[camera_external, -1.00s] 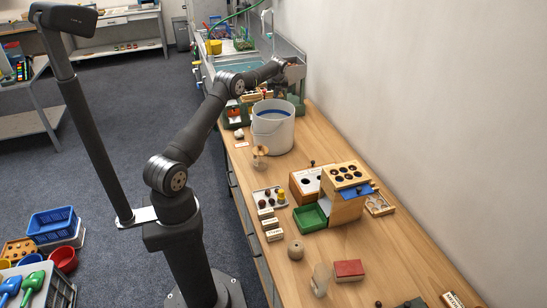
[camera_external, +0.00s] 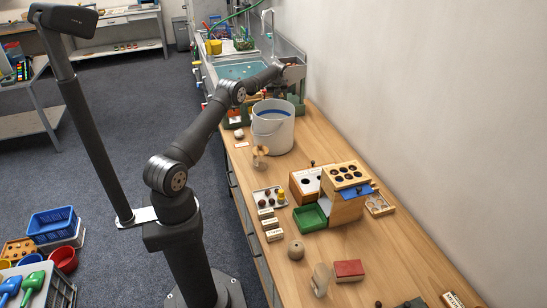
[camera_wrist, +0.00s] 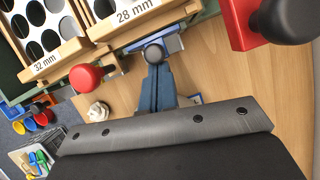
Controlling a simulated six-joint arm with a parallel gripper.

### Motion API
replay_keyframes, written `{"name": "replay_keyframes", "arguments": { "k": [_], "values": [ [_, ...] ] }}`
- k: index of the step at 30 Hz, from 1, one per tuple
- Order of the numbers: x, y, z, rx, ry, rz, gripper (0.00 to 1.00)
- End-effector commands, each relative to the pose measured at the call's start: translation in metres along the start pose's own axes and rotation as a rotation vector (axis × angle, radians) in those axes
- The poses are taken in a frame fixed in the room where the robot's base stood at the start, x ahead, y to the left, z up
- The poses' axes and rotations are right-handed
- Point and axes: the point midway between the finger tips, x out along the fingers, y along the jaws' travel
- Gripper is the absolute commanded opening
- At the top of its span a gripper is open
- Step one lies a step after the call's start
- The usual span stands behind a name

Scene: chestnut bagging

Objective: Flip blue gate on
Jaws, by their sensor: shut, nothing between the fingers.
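My gripper (camera_wrist: 157,85) is in the middle of the wrist view, with its two blue-grey fingers together and nothing between them. Just beyond the fingertips is a dark grey round knob (camera_wrist: 154,53). A blue plate (camera_wrist: 173,44) shows beside and behind this knob, on the edge of a green frame; it appears to be the blue gate. Whether the fingers touch the knob I cannot tell. In the external view my gripper (camera_external: 289,66) is at the far end of the bench, beyond the white bucket, and the gate cannot be made out there.
A red block with a black knob (camera_wrist: 287,20) is at right. The white bucket (camera_external: 273,131) stands close below my forearm.

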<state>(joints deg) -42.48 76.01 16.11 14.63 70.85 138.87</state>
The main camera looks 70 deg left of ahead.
Motion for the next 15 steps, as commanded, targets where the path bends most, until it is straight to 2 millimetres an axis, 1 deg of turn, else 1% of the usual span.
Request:
{"name": "replay_keyframes", "arguments": {
  "k": [1, 11, 15],
  "values": [
    [-0.006, 0.0, 0.007, -0.003, -0.013, -0.006, 0.0],
    [-0.011, 0.001, 0.013, -0.006, -0.026, -0.01, 0.0],
    [-0.021, 0.001, 0.013, -0.006, -0.027, -0.01, 0.0]
  ]
}}
